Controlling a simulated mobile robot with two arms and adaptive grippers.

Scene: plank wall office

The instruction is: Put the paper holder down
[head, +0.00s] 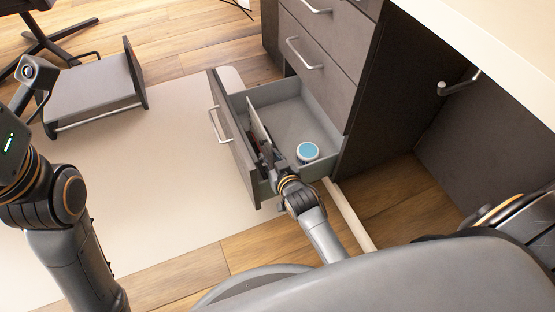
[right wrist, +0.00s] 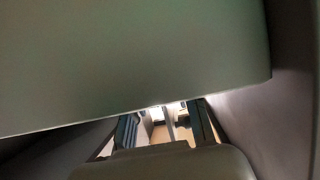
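A thin, light upright panel (head: 258,122), which may be the paper holder, stands inside the open drawer near its front. My right gripper (head: 268,158) reaches down into the drawer beside the panel's lower near end. In the right wrist view its two dark fingers (right wrist: 166,127) are apart, with a bright gap between them. A large grey-green surface (right wrist: 130,55) fills most of that view and hides part of the fingers; I cannot tell what it belongs to. My left arm is at the left of the head view, but its fingers cannot be made out.
The open drawer (head: 304,115) also holds a round white item with a blue top (head: 308,151). The dark cabinet (head: 345,50) rises behind it. A low grey stand (head: 92,90) sits on the pale mat (head: 165,165), which has clear room in front of the drawer.

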